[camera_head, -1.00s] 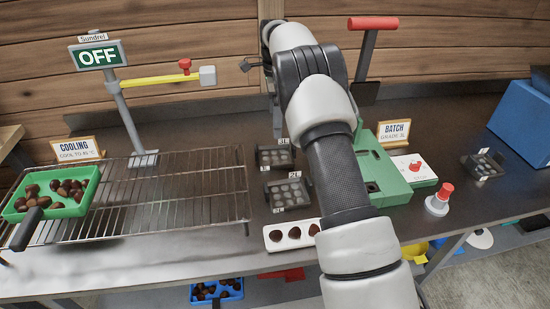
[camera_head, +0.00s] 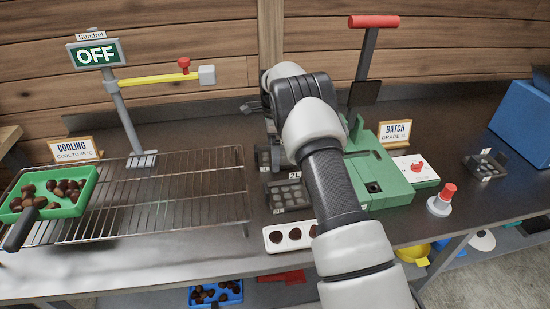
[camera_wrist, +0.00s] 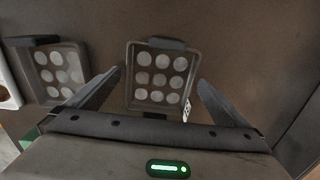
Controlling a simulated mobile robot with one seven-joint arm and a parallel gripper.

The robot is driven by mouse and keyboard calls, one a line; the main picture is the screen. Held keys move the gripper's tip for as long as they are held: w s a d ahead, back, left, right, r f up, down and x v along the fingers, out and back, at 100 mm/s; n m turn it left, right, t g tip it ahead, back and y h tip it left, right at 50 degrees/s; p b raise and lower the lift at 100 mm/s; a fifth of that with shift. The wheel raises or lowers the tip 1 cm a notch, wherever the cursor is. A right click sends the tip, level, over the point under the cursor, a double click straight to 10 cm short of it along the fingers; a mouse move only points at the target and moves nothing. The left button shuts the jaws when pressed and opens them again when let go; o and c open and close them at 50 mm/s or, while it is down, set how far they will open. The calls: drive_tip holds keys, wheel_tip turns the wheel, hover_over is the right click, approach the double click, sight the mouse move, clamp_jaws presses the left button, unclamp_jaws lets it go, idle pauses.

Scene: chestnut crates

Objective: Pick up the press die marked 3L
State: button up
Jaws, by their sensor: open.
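The press die marked 3L (camera_head: 264,158) is a dark tray with round cavities at the back of the steel table; my arm now covers most of it and its label in the head view. In the wrist view a die (camera_wrist: 160,72) with pale round cavities lies between my fingers, its small white tag unreadable; from its place it appears to be the same die. My gripper (camera_wrist: 160,80) is open above it, fingers on either side, not visibly touching. The die marked 2L (camera_head: 289,193) lies in front of it and shows at left in the wrist view (camera_wrist: 57,70).
A green press (camera_head: 385,180) with a red-handled lever stands right of the dies. A white tray (camera_head: 268,240) with brown pieces lies in front. The wire rack (camera_head: 190,190) is to the left. Another die (camera_head: 485,165) lies far right.

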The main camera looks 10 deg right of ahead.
drive_tip(key=shift+f, duration=0.1)
drive_tip(key=c, duration=1.2)
